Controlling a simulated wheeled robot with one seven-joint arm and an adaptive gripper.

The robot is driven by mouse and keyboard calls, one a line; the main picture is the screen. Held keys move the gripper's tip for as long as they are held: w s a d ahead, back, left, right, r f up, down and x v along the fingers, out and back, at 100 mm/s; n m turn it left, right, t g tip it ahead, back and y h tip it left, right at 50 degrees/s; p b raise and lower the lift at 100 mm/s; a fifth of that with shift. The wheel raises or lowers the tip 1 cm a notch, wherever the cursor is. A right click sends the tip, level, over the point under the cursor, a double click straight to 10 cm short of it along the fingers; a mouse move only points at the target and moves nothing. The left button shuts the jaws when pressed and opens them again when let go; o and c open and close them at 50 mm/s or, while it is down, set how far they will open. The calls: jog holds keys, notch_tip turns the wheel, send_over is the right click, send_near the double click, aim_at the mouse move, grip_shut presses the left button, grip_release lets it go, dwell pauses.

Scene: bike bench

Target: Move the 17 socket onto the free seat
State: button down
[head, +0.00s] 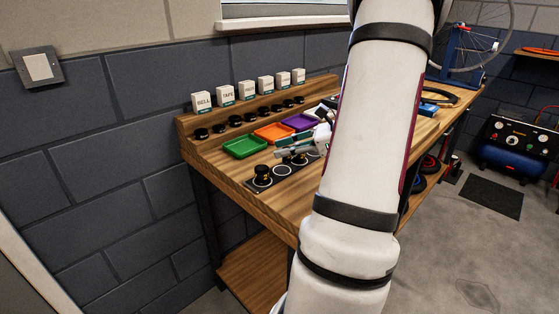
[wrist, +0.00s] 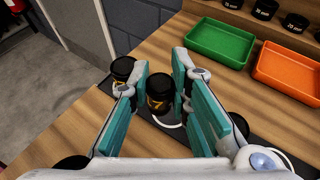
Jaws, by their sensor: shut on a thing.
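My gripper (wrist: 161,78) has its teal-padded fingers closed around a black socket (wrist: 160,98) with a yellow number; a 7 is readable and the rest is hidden. A white seat ring (wrist: 168,123) on the dark strip shows partly below this socket; I cannot tell whether the socket touches the strip. A second black socket (wrist: 122,69) with a yellow mark stands to its left. Another dark socket (wrist: 238,126) is partly hidden behind the right finger. In the head view my gripper (head: 284,154) is over the strip, right of the standing socket (head: 263,173); a bare ring (head: 282,171) shows between them.
Green (head: 246,147), orange (head: 273,133) and purple (head: 300,122) trays lie behind the strip. Several black pots and white labelled boxes (head: 202,102) line the back shelf. The wooden bench (head: 283,207) is clear in front of the strip. My arm hides much of the bench.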

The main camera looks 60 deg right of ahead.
aim_at(281, 170)
jog(key=shift+w+d+f, duration=0.1)
jog(key=shift+w+d, duration=0.15)
jog(key=shift+w, duration=0.25)
jog(key=shift+w+d+f, duration=0.1)
jog(key=shift+w+d, duration=0.1)
jog(key=shift+w, duration=0.3)
jog(key=shift+f+b, duration=0.5)
jog(key=shift+f, duration=1.1)
jog(key=shift+f, duration=0.2)
jog(key=c, duration=1.5)
grip_release()
jog(key=shift+r, duration=0.1)
